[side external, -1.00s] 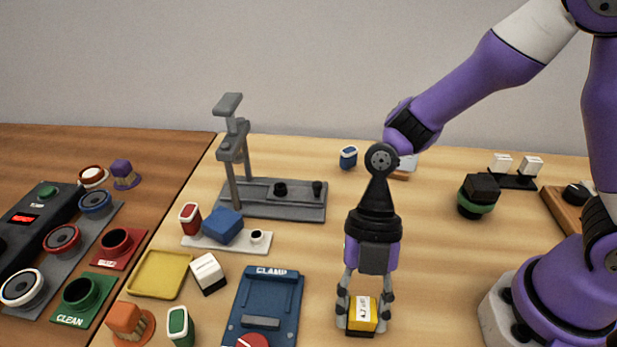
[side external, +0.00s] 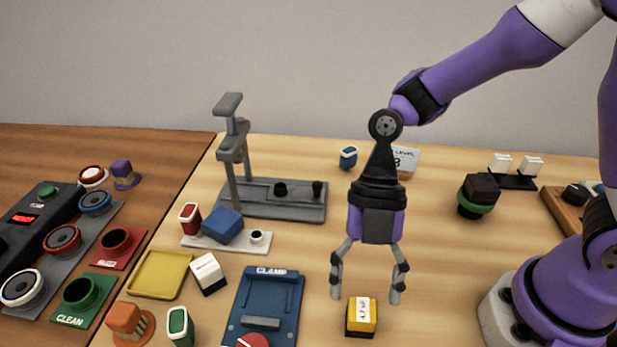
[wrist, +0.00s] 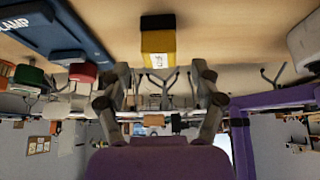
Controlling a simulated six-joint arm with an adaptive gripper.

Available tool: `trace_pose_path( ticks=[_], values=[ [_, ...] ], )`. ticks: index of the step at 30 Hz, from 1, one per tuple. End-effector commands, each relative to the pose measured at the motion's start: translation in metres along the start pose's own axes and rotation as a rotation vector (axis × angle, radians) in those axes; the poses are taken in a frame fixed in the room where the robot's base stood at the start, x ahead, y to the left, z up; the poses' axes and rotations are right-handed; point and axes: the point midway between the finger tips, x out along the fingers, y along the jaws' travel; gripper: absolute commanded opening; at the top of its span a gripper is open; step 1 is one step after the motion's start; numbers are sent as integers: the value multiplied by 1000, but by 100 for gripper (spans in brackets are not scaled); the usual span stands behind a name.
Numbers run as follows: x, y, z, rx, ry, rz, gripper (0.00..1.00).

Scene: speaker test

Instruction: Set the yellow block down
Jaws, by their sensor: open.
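The yellow block (side external: 362,317), with a white label on top and dark ends, rests on the light wooden table, right of the blue clamp fixture. My gripper (side external: 366,297) is open above it, with its fingers spread to either side and apart from the block. In the wrist view the yellow block (wrist: 158,45) shows beyond my open fingertips (wrist: 160,75), and nothing is between them.
The blue clamp fixture (side external: 262,300) stands left of the block. A white cube (side external: 208,273), a yellow tray (side external: 160,275) and a grey press stand (side external: 300,200) lie farther left. The table right of the block is clear up to my base.

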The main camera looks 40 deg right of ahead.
Motion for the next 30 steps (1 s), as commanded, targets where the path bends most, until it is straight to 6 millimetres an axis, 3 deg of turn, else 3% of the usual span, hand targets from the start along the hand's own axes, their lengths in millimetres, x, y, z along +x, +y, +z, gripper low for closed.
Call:
trace_pose_path(
  ticks=[6,13,16,20,23,27,30],
  values=[
    [-52,1,1,1,-4,6,75],
    [-81,0,0,11,-4,6,75],
    [-91,-1,1,133,-45,45,75],
    [-111,-10,6,557,-151,210,75],
    [-131,-25,16,998,-205,424,75],
    [-155,-56,32,1542,-177,757,75],
    [-166,-76,42,1812,-111,954,75]
  ],
)
